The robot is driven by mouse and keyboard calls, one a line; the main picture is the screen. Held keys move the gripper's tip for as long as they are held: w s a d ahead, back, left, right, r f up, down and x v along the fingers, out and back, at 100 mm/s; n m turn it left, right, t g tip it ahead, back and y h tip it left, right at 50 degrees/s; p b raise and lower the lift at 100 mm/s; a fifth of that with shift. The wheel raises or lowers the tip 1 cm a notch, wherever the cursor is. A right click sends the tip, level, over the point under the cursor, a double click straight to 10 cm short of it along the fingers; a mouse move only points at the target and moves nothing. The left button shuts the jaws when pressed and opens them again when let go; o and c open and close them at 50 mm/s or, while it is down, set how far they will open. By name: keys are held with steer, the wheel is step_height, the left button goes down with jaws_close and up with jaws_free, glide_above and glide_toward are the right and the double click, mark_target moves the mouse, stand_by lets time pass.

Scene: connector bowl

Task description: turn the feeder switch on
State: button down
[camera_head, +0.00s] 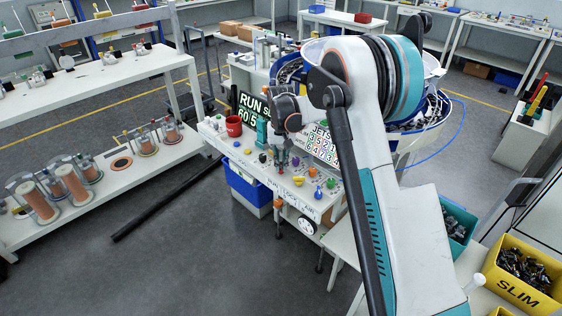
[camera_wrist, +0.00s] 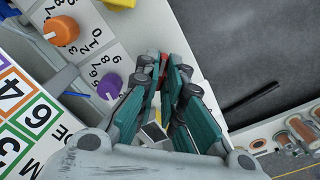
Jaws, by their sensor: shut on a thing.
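In the head view my gripper (camera_head: 281,160) reaches down to the white control panel (camera_head: 228,147), among its coloured knobs. In the wrist view the teal pads of my gripper (camera_wrist: 167,82) are close together, with a small control mostly hidden between them. I take this to be the feeder switch; its label and its position cannot be read. A purple knob (camera_wrist: 109,87) and an orange knob (camera_wrist: 61,31) with number scales sit beside the fingers, apart from them.
A red mug (camera_head: 234,125) and a black RUN display (camera_head: 251,108) stand at the panel's back. A blue bin (camera_head: 243,187) is below the panel. The large bowl feeder (camera_head: 437,106) is behind my arm. A yellow SLIM bin (camera_head: 518,287) is at lower right.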

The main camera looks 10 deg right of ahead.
mark_target(281, 165)
steer(key=shift+m, duration=0.3)
steer(key=c, duration=1.7)
jaws_free()
step_height(281, 165, up, 12)
steer(key=shift+r, duration=0.1)
